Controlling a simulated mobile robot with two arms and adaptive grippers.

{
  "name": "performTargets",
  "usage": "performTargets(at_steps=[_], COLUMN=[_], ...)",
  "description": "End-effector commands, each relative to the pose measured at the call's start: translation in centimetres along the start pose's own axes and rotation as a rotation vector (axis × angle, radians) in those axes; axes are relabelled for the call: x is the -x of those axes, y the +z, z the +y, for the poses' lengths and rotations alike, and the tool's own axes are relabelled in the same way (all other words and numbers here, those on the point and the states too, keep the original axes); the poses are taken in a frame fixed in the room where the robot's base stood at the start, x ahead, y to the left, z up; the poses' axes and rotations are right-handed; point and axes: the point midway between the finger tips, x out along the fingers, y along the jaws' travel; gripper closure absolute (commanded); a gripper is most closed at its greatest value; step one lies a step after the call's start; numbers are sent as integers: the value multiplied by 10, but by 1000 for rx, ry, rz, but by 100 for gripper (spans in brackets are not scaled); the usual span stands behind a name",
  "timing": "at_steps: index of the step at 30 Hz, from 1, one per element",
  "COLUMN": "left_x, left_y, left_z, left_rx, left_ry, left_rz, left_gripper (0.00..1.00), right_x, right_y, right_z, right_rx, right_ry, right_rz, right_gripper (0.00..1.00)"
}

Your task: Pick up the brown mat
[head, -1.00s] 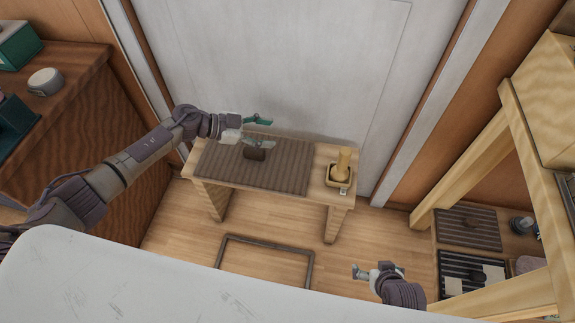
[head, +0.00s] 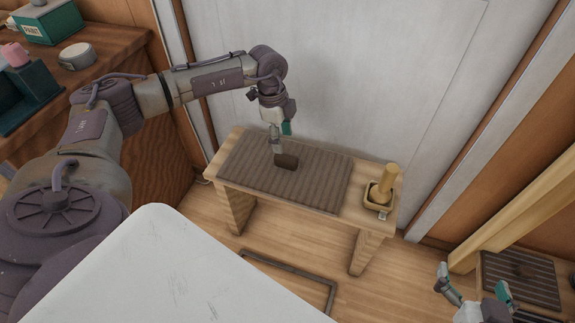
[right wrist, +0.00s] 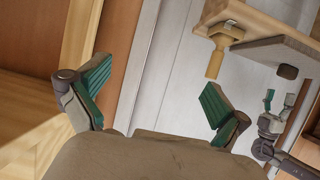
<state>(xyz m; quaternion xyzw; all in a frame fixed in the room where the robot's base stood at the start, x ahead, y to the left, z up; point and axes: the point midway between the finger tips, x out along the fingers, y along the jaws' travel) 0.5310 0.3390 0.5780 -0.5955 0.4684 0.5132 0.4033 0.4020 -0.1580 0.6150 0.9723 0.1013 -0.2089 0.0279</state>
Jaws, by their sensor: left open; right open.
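The brown mat (head: 318,185) is ribbed and lies flat on a small wooden bench (head: 370,226). A small dark brown block (head: 287,161) sits on it towards the back. My left gripper (head: 281,140) is open and points down just behind and above the block. One fingertip overlaps the block in the picture; I cannot tell whether they touch. My right gripper (head: 474,288) is open and empty at the lower right, away from the bench. In the right wrist view its fingers (right wrist: 156,92) are spread, with the mat (right wrist: 262,48) and block (right wrist: 288,72) beyond.
A dark frame (head: 290,277) lies on the floor. A ribbed dark mat (head: 520,278) lies at the right. A wooden cabinet (head: 160,150) stands left and a pale wall behind.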

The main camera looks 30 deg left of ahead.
Motion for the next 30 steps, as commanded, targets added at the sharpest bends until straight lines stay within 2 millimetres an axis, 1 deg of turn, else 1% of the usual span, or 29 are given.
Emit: performTargets(at_steps=[1, 4, 7, 13, 15, 21, 24, 27, 30], left_x=[-12, -24, -31, -39, -46, -69, -78, -84, -85], left_y=[0, 0, 0, 0, 0, -1, -1, -1, -1], left_z=[1, 0, 0, 1, 2, 6, 6, 6, 6], left_rx=[0, -1, -1, -1, -1, -2, -1, -1, -1], left_ry=[3, 1, 1, 1, 1, 1, 1, 0, 0], left_rz=[-1, 0, 0, 1, 1, 2, 2, 2, 2], left_gripper=[40, 40, 40, 40, 40, 40, 40, 40, 40], right_x=[-3, -4, -3, -2, -1, 12, 20, 27, 30], right_y=[-7, -24, -35, -47, -57, -95, -109, -117, -121], right_z=[-2, -4, -5, -7, -8, -14, -16, -17, -17], right_rx=[0, 0, -1, -1, -2, -7, -9, -11, -12], right_ry=[-3, -8, -11, -16, -20, -34, -39, -42, -44], right_rz=[52, 142, 199, 271, 333, 570, 664, 723, 746], right_gripper=[0, 0, 0, 0, 0, 0, 0, 0, 0])
